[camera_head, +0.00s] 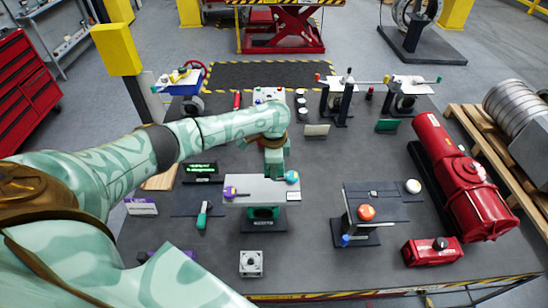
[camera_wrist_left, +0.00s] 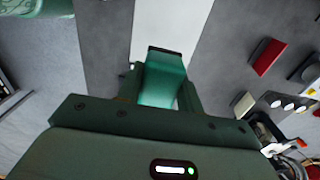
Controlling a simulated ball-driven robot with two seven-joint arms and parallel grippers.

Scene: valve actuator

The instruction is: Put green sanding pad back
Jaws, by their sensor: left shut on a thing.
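My left gripper (camera_head: 275,165) points down just above the pale flat plate (camera_head: 262,190) on its dark stand, near the middle of the table. In the left wrist view my left gripper (camera_wrist_left: 161,88) is shut on a green block, which I take to be the green sanding pad (camera_wrist_left: 165,80); its far edge is dark. The pale plate (camera_wrist_left: 200,30) runs beyond it. In the head view the pad cannot be told apart from the green gripper, and I cannot tell whether it touches the plate. My right gripper is not in view.
A purple knob (camera_head: 230,191) and a teal knob (camera_head: 292,177) sit at the plate's ends. A second stand with an orange knob (camera_head: 366,212) is at right. A green-handled tool (camera_head: 202,215) lies at left. A red cylinder (camera_head: 455,170) takes up the table's right side.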

